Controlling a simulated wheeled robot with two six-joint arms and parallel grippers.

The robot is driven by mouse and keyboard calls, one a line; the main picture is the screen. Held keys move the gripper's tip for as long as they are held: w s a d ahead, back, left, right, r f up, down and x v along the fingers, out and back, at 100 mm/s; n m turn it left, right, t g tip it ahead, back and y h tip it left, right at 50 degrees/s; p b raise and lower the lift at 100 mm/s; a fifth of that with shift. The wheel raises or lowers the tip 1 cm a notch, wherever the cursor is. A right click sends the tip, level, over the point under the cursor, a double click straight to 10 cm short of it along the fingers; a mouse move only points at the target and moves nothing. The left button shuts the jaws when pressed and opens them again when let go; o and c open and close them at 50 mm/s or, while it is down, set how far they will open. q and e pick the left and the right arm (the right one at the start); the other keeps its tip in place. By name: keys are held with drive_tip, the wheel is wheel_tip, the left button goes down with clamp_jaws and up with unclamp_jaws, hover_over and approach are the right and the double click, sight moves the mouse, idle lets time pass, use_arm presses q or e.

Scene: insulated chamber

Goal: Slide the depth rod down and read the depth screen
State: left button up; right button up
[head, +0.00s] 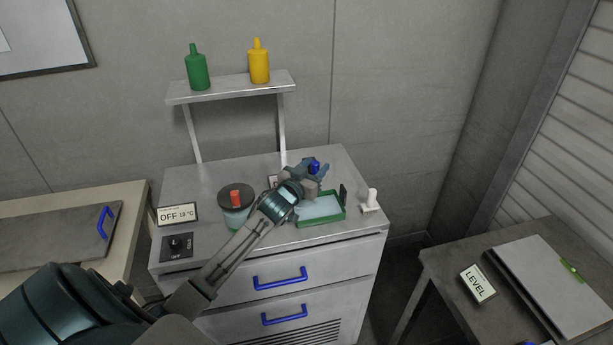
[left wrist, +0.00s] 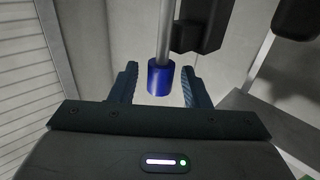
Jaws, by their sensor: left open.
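The depth rod shows in the left wrist view as a grey metal shaft (left wrist: 165,32) with a blue cylindrical grip (left wrist: 158,77) on its end. In the head view the blue grip (head: 314,165) stands above the back of the green-rimmed tray. My left gripper (head: 319,172) is open there, and in the left wrist view its two fingers (left wrist: 158,86) are on either side of the blue grip, with gaps showing. A small pale panel (head: 272,180) behind my left arm is mostly hidden; I cannot tell whether it is the depth screen. My right gripper is not in view.
The green-rimmed tray (head: 323,221) lies under my left gripper. A lidded jar (head: 236,197) with a red knob, an "OFF 19 °C" display (head: 178,214) and a white upright piece (head: 371,200) share the cabinet top. A shelf (head: 232,90) holds two bottles. A side table (head: 440,262) bears a "LEVEL" sign.

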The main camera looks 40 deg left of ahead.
use_arm(q)
drive_tip(key=s+b, duration=0.4)
drive_tip(key=s, duration=0.6)
drive_tip(key=shift+d, duration=0.4)
drive_tip(key=shift+s, duration=0.1)
